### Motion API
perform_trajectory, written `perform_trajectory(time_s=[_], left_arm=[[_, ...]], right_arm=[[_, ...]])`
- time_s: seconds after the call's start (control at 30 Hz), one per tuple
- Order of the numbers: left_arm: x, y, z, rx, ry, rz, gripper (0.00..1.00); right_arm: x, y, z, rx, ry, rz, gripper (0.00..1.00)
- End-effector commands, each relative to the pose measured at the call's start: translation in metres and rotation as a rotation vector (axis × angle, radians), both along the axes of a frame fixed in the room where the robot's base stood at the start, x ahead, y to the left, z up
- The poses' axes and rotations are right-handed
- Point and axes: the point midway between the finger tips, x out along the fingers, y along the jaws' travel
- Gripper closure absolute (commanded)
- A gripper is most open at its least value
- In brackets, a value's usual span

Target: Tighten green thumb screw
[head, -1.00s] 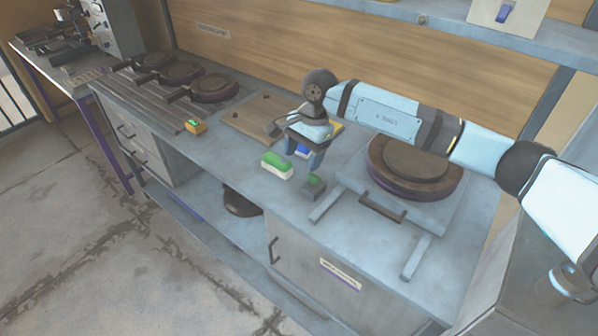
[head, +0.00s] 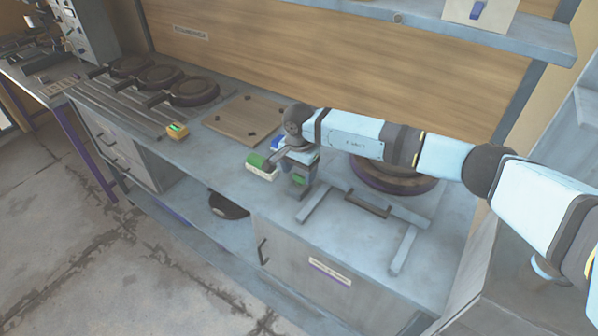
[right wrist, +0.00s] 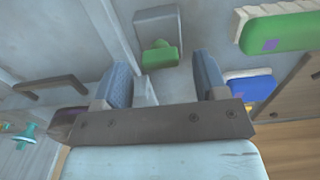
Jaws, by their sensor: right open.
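The green thumb screw (right wrist: 159,57) sits on a small grey block (right wrist: 157,22) in the right wrist view. In the head view the screw (head: 298,180) is small and partly covered by my right gripper (head: 300,177). In the right wrist view my right gripper (right wrist: 162,66) is open, with one finger on each side of the screw's line and the screw showing in the gap between the fingertips. Clear space shows between the screw and both fingers, so they are apart from it. My left gripper is not in view.
A green-topped white brush-like block (head: 260,167) lies just left of the gripper, and a blue item (head: 278,143) lies behind it. The round dark press plate (head: 400,184) with its handle (head: 367,205) stands to the right. A wooden board (head: 236,119) lies farther left.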

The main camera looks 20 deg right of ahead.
Motion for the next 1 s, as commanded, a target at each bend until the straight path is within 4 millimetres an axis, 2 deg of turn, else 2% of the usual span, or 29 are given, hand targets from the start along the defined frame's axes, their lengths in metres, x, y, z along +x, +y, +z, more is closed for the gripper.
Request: perform_trajectory(time_s=[0.17, 0.43, 0.6, 0.67, 1.0], left_arm=[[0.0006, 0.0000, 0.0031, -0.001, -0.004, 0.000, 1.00], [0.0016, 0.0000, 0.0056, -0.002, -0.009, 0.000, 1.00], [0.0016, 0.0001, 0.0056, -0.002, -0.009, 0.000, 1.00], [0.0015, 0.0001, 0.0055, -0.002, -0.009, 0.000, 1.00], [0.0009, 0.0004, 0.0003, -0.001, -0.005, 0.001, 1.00]], right_arm=[[-0.0002, 0.0000, -0.0108, -0.001, -0.001, -0.001, 0.34], [-0.0001, 0.0000, -0.0119, -0.001, -0.001, 0.000, 0.34], [-0.0001, 0.0002, -0.0117, 0.000, 0.000, 0.000, 0.73], [-0.0001, 0.0001, -0.0117, 0.000, 0.000, 0.000, 0.83], [0.0001, 0.0001, -0.0121, 0.001, -0.001, -0.042, 0.83]])
